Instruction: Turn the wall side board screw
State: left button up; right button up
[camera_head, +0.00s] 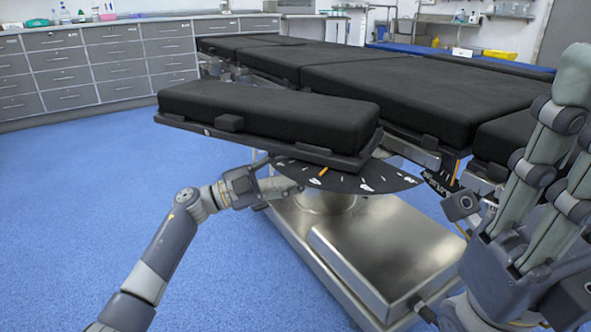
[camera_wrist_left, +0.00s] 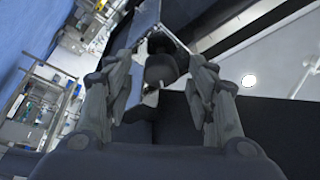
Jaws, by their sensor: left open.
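The black padded side board (camera_head: 270,112) sticks out from the left of the operating table in the head view. My left gripper (camera_head: 285,187) is below the board's underside, reaching in from the left. In the left wrist view its two fingers (camera_wrist_left: 165,85) are spread apart. A dark rounded knob (camera_wrist_left: 160,68), which looks like the screw, lies between the fingertips; I cannot tell whether they touch it. The screw is not clearly seen in the head view. My right gripper (camera_head: 535,205) is at the right edge, with its fingers pointing up.
The operating table (camera_head: 400,75) has several black pads and a metal base (camera_head: 385,260) below the board. A dark disc (camera_head: 340,176) with white marks sits under the board. Grey drawers (camera_head: 90,70) line the back wall. Blue floor (camera_head: 90,190) is clear at left.

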pick_arm(q)
jog(key=v, duration=1.2)
